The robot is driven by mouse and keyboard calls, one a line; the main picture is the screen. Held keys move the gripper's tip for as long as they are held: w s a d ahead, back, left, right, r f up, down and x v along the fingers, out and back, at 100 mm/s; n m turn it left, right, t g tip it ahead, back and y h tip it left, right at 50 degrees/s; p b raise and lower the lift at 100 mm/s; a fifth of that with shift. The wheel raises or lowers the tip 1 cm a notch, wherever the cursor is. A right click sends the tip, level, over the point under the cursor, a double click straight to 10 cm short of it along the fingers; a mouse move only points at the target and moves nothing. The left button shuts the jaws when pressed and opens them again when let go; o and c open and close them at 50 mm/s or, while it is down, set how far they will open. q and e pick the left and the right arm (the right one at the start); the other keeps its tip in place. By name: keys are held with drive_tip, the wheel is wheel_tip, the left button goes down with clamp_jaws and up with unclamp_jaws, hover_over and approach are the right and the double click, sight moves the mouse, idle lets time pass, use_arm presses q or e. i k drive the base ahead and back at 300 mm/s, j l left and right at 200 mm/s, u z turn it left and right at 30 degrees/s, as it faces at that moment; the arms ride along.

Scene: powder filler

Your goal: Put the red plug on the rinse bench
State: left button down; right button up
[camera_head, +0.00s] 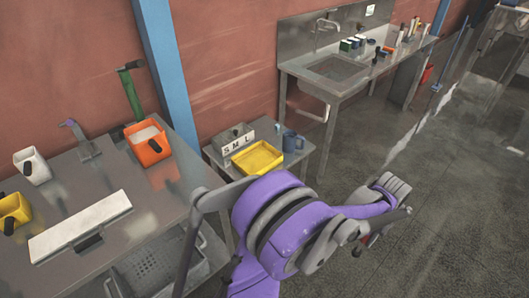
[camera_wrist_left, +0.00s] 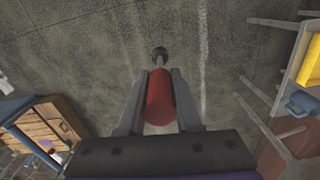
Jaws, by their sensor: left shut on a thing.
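The red plug (camera_wrist_left: 159,98) is a red cylinder with a thin stem and a dark round end. In the left wrist view it sits between the two fingers of my left gripper (camera_wrist_left: 159,73), which is shut on it. In the head view my left gripper (camera_head: 368,241) is low at the right, over open floor, and mostly hidden behind its own wrist. Only a bit of red and the dark end show there. The rinse bench (camera_head: 345,84) is the steel bench with a sink and tap at the back, apart from the gripper. My right gripper is not in view.
A steel table (camera_head: 160,210) with an orange bin (camera_head: 150,150) stands at the left. A low table holds a yellow tray (camera_head: 257,158) and a blue mug (camera_head: 291,141). Several small items stand on the rinse bench right of the sink. The floor (camera_head: 440,220) at right is clear.

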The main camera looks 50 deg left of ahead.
sight(139, 209)
drive_tip(key=i+u, duration=0.1)
drive_tip(key=u, duration=0.75)
drive_tip(key=i+l+u, duration=0.1)
drive_tip(key=u, duration=0.35)
